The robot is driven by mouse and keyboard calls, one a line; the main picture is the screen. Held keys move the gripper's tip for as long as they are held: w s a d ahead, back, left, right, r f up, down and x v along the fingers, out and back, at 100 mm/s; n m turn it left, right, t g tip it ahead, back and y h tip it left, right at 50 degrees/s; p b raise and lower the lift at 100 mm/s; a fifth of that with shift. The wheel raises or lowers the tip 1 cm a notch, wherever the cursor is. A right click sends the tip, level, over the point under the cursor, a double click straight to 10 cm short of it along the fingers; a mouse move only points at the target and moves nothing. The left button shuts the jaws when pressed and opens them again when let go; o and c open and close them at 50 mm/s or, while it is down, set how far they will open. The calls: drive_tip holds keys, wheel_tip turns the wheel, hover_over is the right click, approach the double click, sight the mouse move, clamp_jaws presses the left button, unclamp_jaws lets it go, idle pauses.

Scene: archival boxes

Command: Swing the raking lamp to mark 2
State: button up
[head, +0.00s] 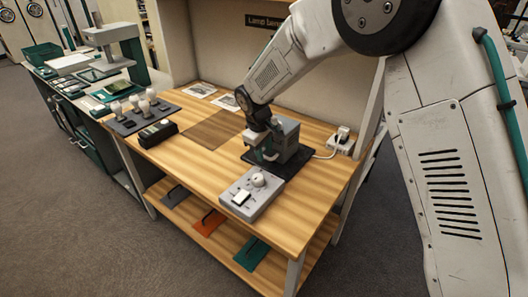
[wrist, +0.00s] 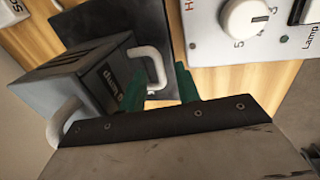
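A grey lamp-labelled box (head: 286,139) with vents stands on a black plate (head: 290,165) on the wooden bench. The wrist view shows the box (wrist: 90,78) with two pale curved handles, one at its right side (wrist: 158,66) and one at its lower left (wrist: 66,118). My gripper (head: 262,155) is low at the box's front left side. In the wrist view its green fingers (wrist: 162,90) are apart, close to the right handle; I cannot tell whether they touch it. No mark numbered 2 is legible beside the box.
A grey control box (head: 252,194) with a white dial and switch stands at the bench front; the dial (wrist: 246,18) is numbered. A socket (head: 341,140) with a cable is at the right. Bulbs on a dark tray (head: 140,112) and a black case (head: 158,133) are left.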

wheel_tip(320, 180, up, 7)
drive_tip(key=s, duration=0.1)
drive_tip(key=shift+a+f, duration=0.15)
drive_tip(key=shift+a, duration=0.3)
drive_tip(key=shift+s, duration=0.1)
drive_tip(key=s+d+r+m, duration=0.3)
drive_tip(key=s+d, duration=0.6)
drive_tip(key=s, duration=0.3)
drive_tip(key=s+d+r+m, duration=0.4)
drive_tip(key=s+d+r, duration=0.2)
drive_tip(key=s+d, duration=0.4)
drive_tip(key=s+d+r+m+y, duration=0.1)
drive_tip(key=s+d+r+m, duration=0.2)
drive_tip(key=s+d, duration=0.7)
drive_tip(key=s+r, duration=0.2)
drive_tip(key=s, duration=0.4)
drive_tip(key=shift+s+m, duration=0.25)
drive_tip(key=shift+m, duration=0.15)
drive_tip(key=shift+o, duration=0.4)
drive_tip(key=shift+r, duration=0.1)
